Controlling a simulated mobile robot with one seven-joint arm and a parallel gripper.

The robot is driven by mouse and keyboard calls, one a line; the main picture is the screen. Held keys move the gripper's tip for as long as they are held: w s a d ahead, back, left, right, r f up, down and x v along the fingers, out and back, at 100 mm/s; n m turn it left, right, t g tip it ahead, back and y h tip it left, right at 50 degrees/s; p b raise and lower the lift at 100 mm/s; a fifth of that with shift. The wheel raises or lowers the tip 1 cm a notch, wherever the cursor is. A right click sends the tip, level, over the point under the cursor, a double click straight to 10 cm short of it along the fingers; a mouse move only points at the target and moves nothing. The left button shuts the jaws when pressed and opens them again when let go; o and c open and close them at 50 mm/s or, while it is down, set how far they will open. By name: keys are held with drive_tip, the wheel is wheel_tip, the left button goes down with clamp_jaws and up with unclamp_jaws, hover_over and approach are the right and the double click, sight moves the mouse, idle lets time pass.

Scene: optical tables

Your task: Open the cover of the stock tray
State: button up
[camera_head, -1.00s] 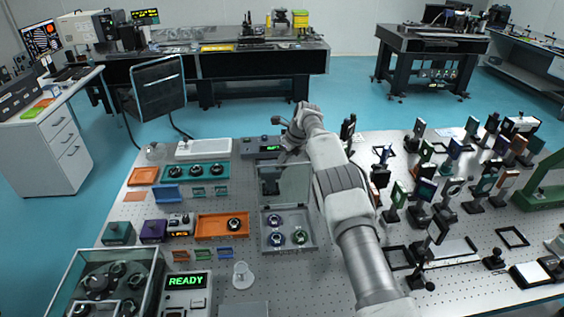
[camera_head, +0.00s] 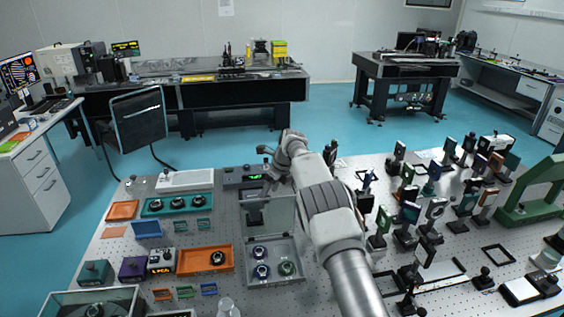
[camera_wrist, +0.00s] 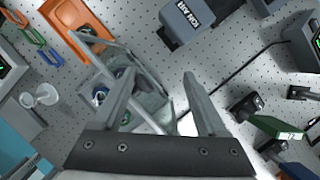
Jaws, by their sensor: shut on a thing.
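The stock tray (camera_head: 299,274) is a grey box on the perforated tabletop, with several round optics in it, some blue-ringed. Its clear cover (camera_head: 270,213) stands raised, roughly upright, at the tray's far side. My gripper (camera_head: 272,182) is at the upper edge of the cover, shut on it, though the arm partly hides the contact.
An orange tray (camera_head: 228,262) lies left of the stock tray, and a teal tray (camera_head: 150,209) farther back. A dark device with a green display (camera_head: 235,181) stands behind the cover. Many mounted optics (camera_head: 405,215) crowd the right.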

drive_tip(key=b+v, duration=0.2)
drive_tip(key=v, duration=1.5)
drive_tip(key=shift+w, duration=0.1)
